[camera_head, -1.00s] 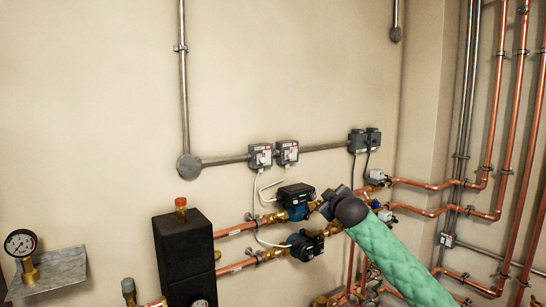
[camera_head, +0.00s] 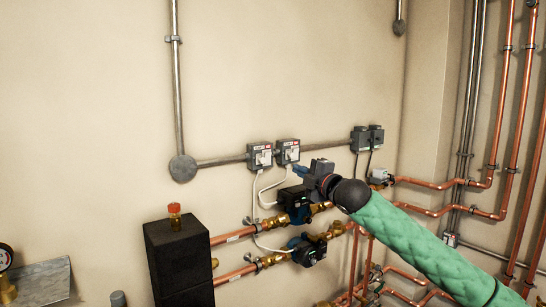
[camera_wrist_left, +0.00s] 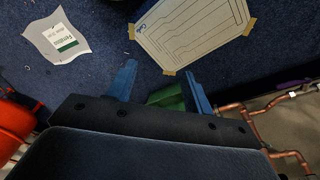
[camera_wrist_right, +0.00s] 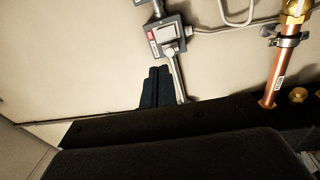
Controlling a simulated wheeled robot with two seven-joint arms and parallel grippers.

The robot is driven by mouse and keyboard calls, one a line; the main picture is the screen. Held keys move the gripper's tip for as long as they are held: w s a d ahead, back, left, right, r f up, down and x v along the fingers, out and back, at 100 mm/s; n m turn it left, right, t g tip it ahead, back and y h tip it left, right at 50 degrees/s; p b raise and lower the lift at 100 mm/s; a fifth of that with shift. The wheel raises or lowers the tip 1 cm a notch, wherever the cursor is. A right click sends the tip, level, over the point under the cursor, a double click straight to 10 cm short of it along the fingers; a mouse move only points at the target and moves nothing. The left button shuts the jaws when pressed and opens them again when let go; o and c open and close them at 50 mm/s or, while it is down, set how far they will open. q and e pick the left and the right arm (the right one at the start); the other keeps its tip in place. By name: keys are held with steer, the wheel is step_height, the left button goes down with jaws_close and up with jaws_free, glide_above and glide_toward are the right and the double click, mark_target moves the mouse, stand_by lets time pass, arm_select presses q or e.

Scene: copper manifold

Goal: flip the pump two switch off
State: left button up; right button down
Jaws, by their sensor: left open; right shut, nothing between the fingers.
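Two grey switch boxes with red-and-white labels sit side by side on the wall conduit, a left box (camera_head: 261,155) and a right box (camera_head: 288,151). Their label text is too small to read, so I cannot tell which is pump two. My right gripper (camera_head: 299,169) is shut and empty, just below and slightly right of the right box. In the right wrist view, its dark fingers (camera_wrist_right: 156,72) are together below a switch box (camera_wrist_right: 167,36), seemingly apart from it. The lever position is unclear. My left gripper (camera_wrist_left: 160,82) is open over the floor, outside the head view.
Two pumps, an upper one (camera_head: 295,202) and a lower one (camera_head: 307,250), sit on copper pipes below the boxes. White cables (camera_head: 256,195) hang from the boxes. Grey boxes (camera_head: 367,139) stand right along the conduit.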

steer(key=n+p, duration=0.1)
steer(key=p, duration=0.2)
glide_toward(267, 153)
steer(key=p+x, duration=0.3)
steer(key=x, duration=0.2)
steer(key=shift+w+a+r, duration=0.15)
steer(key=shift+a, duration=0.1)
arm_select(q)
steer(key=s+a+f, duration=0.2)
steer(key=f, duration=0.5)
steer(key=s+a+f+t+p, duration=0.1)
steer(key=s+a+f, duration=0.2)
steer(key=f, duration=0.4)
steer(key=shift+s+a+f+y, duration=0.15)
steer(key=shift+a+f+y, duration=0.1)
steer(key=shift+f+y, duration=0.05)
arm_select(e)
steer(key=shift+w+a, duration=0.35)
steer(key=shift+w, duration=0.15)
steer(key=shift+w, duration=0.1)
